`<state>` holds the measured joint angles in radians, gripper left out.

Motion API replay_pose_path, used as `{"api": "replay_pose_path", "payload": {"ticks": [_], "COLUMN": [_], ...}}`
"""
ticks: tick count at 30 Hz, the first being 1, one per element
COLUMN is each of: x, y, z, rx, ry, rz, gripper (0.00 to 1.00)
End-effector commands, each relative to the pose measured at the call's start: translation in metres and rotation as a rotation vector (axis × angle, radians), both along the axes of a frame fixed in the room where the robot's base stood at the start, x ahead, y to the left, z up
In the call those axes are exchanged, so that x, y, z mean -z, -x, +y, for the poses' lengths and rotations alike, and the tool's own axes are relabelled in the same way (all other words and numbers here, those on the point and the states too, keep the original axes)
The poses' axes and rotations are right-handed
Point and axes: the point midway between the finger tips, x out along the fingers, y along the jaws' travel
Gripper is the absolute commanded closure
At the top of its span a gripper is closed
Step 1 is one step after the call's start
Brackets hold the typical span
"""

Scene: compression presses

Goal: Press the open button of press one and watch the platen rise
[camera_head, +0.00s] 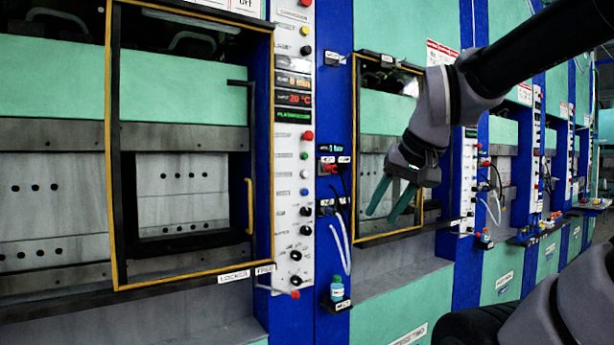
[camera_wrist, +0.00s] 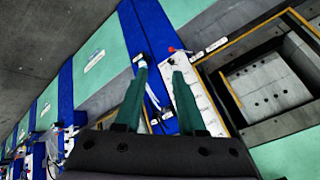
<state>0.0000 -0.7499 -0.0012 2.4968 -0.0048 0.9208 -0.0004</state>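The nearest press (camera_head: 180,95) fills the left of the head view, its yellow-edged guard window (camera_head: 112,200) in front of grey plates (camera_head: 180,205). I cannot tell which is press one. Its white control panel (camera_head: 292,215) carries a red button (camera_head: 308,135), a green one (camera_head: 304,155), a blue one (camera_head: 304,191), black knobs and lit displays (camera_head: 293,98). The button labels are too small to read. My gripper (camera_head: 383,217) is open and empty, right of this panel and apart from it. In the wrist view its green fingers (camera_wrist: 159,68) stand apart, with a white panel (camera_wrist: 196,97) behind the right one.
A second press with a yellow-edged window (camera_head: 356,150) stands behind my gripper, and more presses recede to the right. Between the first two, a blue column holds a small box (camera_head: 333,160), hoses (camera_head: 342,245) and a bottle (camera_head: 337,289) on a shelf. A red-tipped lever (camera_head: 295,294) sticks out below the panel.

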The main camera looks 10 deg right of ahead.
Motion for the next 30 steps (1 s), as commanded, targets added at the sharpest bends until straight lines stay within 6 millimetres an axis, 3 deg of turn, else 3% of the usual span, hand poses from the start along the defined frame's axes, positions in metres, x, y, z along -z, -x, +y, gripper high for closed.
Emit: {"api": "replay_pose_path", "payload": {"ticks": [1,2,3,30], "x": [0.0,0.0,0.0,0.0], "y": [0.0,0.0,0.0,0.0], "z": [0.0,0.0,0.0,0.0], "rx": [0.0,0.0,0.0,0.0], "ry": [0.0,0.0,0.0,0.0], "rz": [0.0,0.0,0.0,0.0], "gripper": [0.84,0.96,1.0,1.0]}}
